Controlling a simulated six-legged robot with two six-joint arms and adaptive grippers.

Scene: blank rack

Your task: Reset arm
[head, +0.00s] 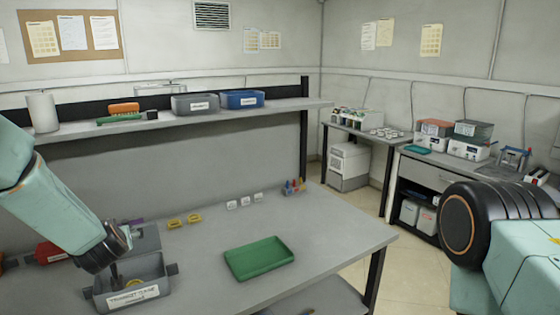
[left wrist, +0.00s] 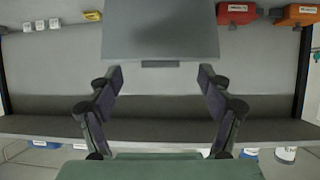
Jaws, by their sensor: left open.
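My left arm comes in from the left in the head view. Its gripper (head: 115,274) points down at the grey case (head: 135,292) with a white label, at the table's front left. Its fingers are partly hidden there, and I cannot tell whether they touch the case. In the left wrist view the left gripper (left wrist: 160,76) is open, its two fingers wide apart with nothing between them. A grey block-like shape (left wrist: 160,30) lies beyond the fingertips. My right arm shows at the right edge of the head view; its gripper is out of view.
A green tray (head: 258,258) lies on the table, its middle bare. Yellow pieces (head: 184,220) and several white blocks (head: 245,201) stand behind it. A red bin (head: 48,253) is at the left. A shelf (head: 200,115) with grey and blue bins runs above the table.

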